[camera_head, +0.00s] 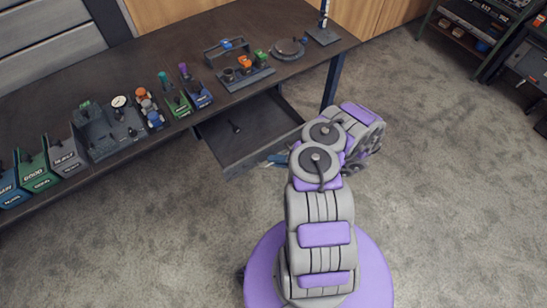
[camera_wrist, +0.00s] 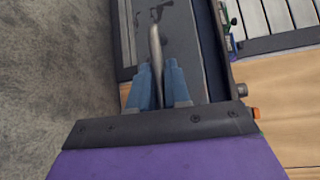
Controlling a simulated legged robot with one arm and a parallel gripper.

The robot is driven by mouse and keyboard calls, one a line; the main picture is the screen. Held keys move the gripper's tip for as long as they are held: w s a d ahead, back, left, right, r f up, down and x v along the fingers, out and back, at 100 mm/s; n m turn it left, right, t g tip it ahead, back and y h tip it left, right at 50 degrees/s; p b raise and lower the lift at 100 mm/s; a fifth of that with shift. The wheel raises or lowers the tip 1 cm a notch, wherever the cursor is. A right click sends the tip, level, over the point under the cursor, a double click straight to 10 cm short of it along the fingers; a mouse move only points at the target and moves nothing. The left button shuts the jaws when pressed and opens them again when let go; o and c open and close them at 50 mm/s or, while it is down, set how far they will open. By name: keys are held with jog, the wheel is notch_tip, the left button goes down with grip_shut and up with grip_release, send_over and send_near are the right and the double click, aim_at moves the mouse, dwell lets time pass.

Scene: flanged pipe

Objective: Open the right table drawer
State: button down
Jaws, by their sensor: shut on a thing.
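The right table drawer (camera_head: 240,145) is pulled out from under the dark workbench (camera_head: 125,50), and its dark inside shows in the head view. My gripper (camera_wrist: 159,75) has blue fingers shut around the long pale drawer handle (camera_wrist: 155,42). In the head view my gripper (camera_head: 277,160) is at the front right corner of the drawer, partly hidden behind my arm. Part of the drawer front is hidden too.
A small dark item (camera_head: 235,127) lies in the drawer. Several labelled bins (camera_head: 38,172), a gauge device (camera_head: 108,130) and small fixtures stand on the bench. A bench leg (camera_head: 332,80) is right of the drawer. Shelving (camera_head: 470,25) stands far right. Open carpet lies in front.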

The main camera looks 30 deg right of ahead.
jog(key=shift+s+f, duration=0.15)
jog(key=shift+s, duration=0.05)
jog(key=c, duration=1.2)
grip_release()
jog(key=shift+w, duration=0.1)
jog(key=shift+d, duration=0.15)
jog(key=p+v, duration=0.2)
jog(key=v, duration=1.5)
